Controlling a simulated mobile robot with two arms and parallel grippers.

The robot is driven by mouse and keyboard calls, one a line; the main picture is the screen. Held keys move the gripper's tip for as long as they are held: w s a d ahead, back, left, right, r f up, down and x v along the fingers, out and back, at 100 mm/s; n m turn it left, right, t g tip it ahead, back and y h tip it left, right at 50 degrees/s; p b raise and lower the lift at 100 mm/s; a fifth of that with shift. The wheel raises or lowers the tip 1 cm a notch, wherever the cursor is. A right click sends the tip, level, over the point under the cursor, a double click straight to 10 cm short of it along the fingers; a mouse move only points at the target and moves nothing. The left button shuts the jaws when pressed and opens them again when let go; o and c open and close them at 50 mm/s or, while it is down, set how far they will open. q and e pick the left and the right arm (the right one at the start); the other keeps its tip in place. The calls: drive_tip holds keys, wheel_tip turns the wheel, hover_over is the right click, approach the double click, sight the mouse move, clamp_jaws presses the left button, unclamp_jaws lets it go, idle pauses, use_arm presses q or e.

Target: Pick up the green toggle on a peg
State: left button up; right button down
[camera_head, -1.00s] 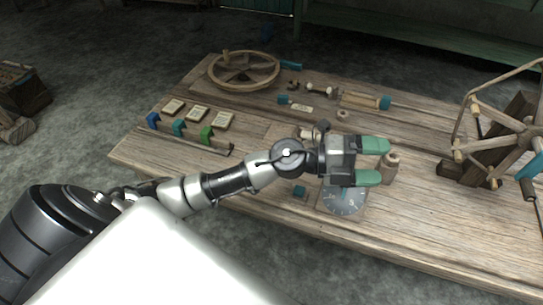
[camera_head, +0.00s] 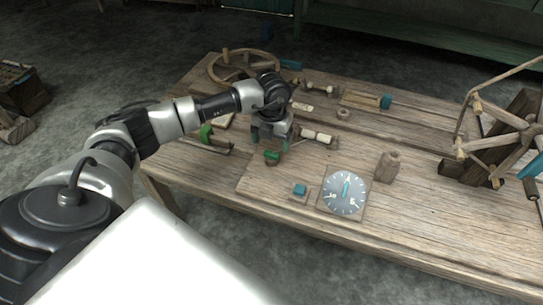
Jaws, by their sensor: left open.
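The green toggle (camera_head: 206,133) sits at the right end of a low wooden rack on the left part of the bench. My left forearm passes over the rack and hides the other toggles. My left gripper (camera_head: 271,149) is open, points down and is to the right of the green toggle, apart from it. Its green fingertips are over the bench, with nothing seen between them. My right gripper is not in view.
A wooden wheel (camera_head: 228,68) lies at the back left, partly behind my arm. A spoked wooden reel (camera_head: 509,143) stands at the far right.

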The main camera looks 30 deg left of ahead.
sight(271, 154)
use_arm(q)
drive_tip(key=shift+w+a+f+b, duration=0.1)
drive_tip(key=shift+f+b, duration=0.5)
drive_tip(key=shift+f, duration=2.55)
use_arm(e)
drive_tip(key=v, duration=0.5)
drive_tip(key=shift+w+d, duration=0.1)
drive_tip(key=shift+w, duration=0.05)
use_arm(q)
drive_tip(key=shift+c, duration=0.4)
drive_tip(key=c, duration=0.9)
drive_tip(key=shift+r, duration=0.1)
